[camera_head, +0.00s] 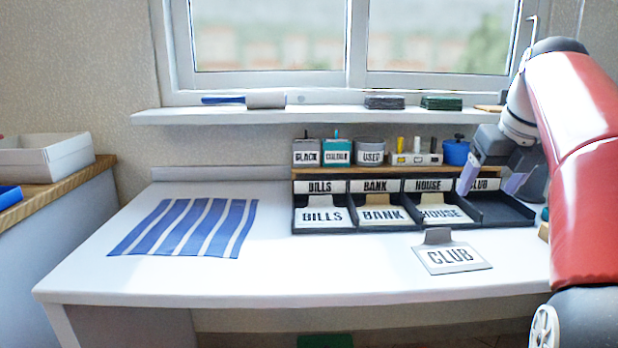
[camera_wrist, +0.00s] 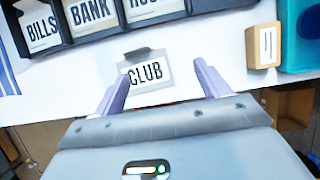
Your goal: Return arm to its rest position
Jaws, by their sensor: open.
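My gripper (camera_head: 492,180) is open and empty at the right of the head view, in front of the right end of the sorting rack. My red and grey arm reaches down to it along the right side. In the wrist view, the two pale purple fingers of my gripper (camera_wrist: 158,85) stand apart on either side of the CLUB card (camera_wrist: 150,76), with nothing between them that I can see held. The CLUB card lies on the white table in front of the rack (camera_head: 390,228), and its grey tab points toward the rack.
The rack's BILLS (camera_head: 322,217), BANK (camera_head: 382,217) and HOUSE (camera_head: 441,215) compartments hold matching cards; the CLUB compartment (camera_head: 502,211) looks empty. Tins and a blue pot (camera_head: 456,153) stand on top. A striped blue cloth (camera_head: 187,228) lies left. The table front is clear.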

